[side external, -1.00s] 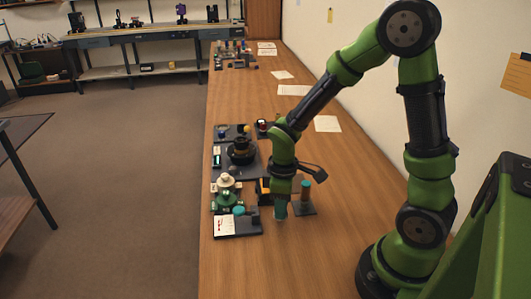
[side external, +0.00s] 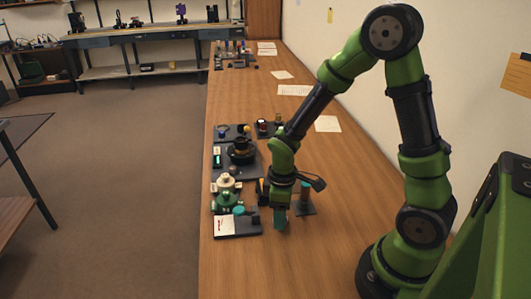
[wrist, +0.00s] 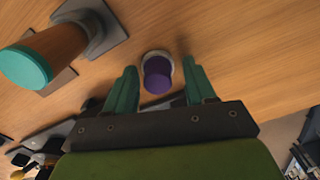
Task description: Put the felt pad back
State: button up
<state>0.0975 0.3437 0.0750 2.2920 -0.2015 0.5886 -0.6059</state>
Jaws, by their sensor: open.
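My gripper (side external: 281,224) points down, low over the wooden table. In the wrist view its two teal fingers (wrist: 160,76) are apart, with a small purple cylinder (wrist: 157,75) in a pale ring between and just beyond the tips. The fingers do not appear to touch it. I cannot tell for sure whether this purple piece is the felt pad. In the side view the gripper hides it. A brown post with a teal top (wrist: 25,67) stands on a dark base to the left in the wrist view; it shows partly behind my wrist in the side view (side external: 304,196).
A dark tray (side external: 247,229) with a white card and a teal disc (side external: 238,210) lies left of my gripper. Green and cream parts (side external: 227,192) and a black lens assembly (side external: 240,150) stand behind it. The table's front right is clear.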

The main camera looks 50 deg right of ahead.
notch_tip(320, 180, up, 12)
jog(key=r, duration=0.1)
jog(key=s+a+r+m+t+y, duration=0.2)
jog(key=s+a+r+m+t, duration=0.2)
jog(key=s+r+m+t, duration=0.3)
notch_tip(320, 180, up, 3)
jog(key=shift+r+m, duration=0.2)
jog(key=shift+m, duration=1)
